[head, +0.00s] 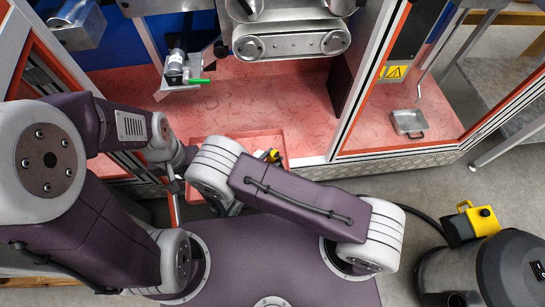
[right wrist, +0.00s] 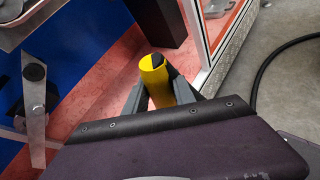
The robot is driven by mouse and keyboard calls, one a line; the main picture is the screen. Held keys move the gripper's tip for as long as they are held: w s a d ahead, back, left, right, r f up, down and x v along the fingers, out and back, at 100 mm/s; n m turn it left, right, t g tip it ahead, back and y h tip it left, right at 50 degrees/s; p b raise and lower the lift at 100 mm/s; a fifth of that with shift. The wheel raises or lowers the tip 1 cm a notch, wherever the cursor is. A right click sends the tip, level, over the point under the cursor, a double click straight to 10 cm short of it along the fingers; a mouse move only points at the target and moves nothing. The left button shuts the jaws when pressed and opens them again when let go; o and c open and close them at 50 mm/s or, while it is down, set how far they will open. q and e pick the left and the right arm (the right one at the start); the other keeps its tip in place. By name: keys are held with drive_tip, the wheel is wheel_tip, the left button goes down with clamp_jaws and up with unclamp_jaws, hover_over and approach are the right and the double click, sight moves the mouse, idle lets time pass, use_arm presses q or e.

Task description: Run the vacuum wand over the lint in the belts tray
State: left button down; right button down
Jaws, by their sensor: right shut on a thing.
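A yellow cylindrical piece with a dark part, likely the vacuum wand's grip (right wrist: 153,76), is between the fingers of my right gripper (right wrist: 160,95) in the right wrist view. In the head view, a little of the yellow grip (head: 272,155) shows behind my right arm, over the front of the pink floor. The wand's far end is hidden. The pink tray floor (head: 270,105) under the belt unit carries faint curled marks; I cannot tell whether they are lint or pattern. My left wrist (head: 178,160) is near the cabinet's left front; its fingers cannot be made out.
A belt unit (head: 292,44) hangs over the pink floor. A bracket with a cylinder and green lever (head: 178,75) is at left. A white-and-red post (head: 368,80) divides the bays. The vacuum (head: 490,270) stands at lower right.

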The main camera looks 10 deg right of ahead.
drive_tip(key=shift+r, duration=0.1)
idle(0.3)
wheel_tip(320, 180, up, 9)
drive_tip(key=p, duration=0.8)
